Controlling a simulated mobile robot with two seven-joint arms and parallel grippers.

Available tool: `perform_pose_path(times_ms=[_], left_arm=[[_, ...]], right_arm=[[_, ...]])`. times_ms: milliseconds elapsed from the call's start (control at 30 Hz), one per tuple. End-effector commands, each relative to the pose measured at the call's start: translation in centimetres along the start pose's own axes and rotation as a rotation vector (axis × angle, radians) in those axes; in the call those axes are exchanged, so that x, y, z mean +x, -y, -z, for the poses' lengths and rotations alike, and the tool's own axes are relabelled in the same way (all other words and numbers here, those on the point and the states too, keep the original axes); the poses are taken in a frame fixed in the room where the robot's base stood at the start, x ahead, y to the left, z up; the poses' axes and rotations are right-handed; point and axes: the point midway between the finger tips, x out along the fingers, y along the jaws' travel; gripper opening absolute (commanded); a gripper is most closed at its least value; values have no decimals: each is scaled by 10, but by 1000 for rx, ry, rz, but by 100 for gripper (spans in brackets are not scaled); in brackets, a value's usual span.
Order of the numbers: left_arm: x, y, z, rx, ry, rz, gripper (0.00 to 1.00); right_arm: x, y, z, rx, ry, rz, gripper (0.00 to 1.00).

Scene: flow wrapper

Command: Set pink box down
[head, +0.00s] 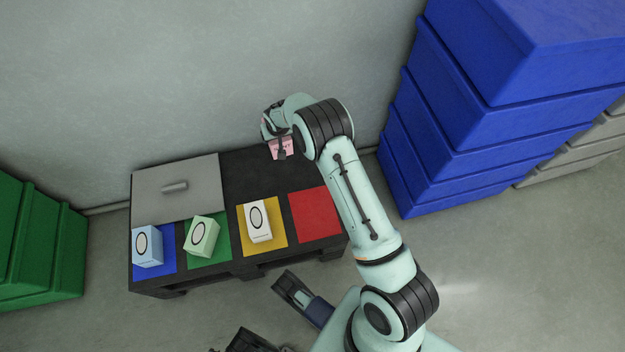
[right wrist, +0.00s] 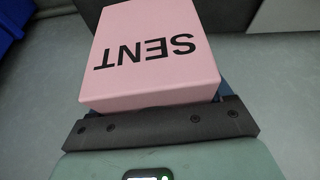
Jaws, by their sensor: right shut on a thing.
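The pink box (head: 281,148) is held in my right gripper (head: 279,146), over the back right part of the dark table. In the right wrist view the pink box (right wrist: 155,55) fills the upper middle, with the black word SENT upside down on its face. The right gripper's dark bar (right wrist: 160,125) lies along the box's near edge. Whether the box touches the tabletop is unclear. Dark parts at the bottom edge of the head view may belong to my left gripper, but its jaws cannot be made out.
The black table (head: 262,178) has blue (head: 165,268), green (head: 218,252), yellow (head: 277,236) and red (head: 315,214) squares. A blue box (head: 148,246), green box (head: 201,236) and white box (head: 258,221) stand on the first three; red is bare. A grey handled panel (head: 195,200) lies behind. Blue crates (head: 455,130) rise right.

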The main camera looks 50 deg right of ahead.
Motion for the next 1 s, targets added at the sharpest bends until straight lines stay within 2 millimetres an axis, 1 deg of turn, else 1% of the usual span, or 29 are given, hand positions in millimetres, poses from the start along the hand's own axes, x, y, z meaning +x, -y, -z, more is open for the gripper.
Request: perform_pose_path(times_ms=[33, 100, 167, 300, 433, 600, 700, 800, 900, 1000], left_arm=[[-6, -2, -3, 2, 7, -3, 0], [-10, -5, -6, 5, 16, -6, 0], [-14, -7, -10, 7, 25, -8, 0], [-23, -11, -16, 11, 44, -14, 0], [-31, -15, -22, 16, 61, -19, 0], [-40, -20, -29, 21, 80, -24, 0], [-44, -21, -32, 24, 89, -26, 0], [-47, -22, -34, 25, 96, -28, 0], [-48, -23, -36, 26, 99, -29, 0], [-48, -23, -36, 26, 101, -29, 0]], right_arm=[[-6, -8, -10, -15, 2, 8, 45], [-10, -17, -26, -42, 2, 19, 45], [-14, -23, -40, -67, 2, 29, 45], [-28, -36, -74, -121, 1, 52, 45], [-45, -44, -109, -170, 2, 72, 45], [-70, -49, -151, -222, 2, 95, 45], [-83, -50, -170, -242, 0, 103, 45], [-92, -51, -183, -256, 0, 108, 45], [-97, -51, -190, -263, -1, 110, 45], [-98, -51, -193, -266, -2, 111, 45]])
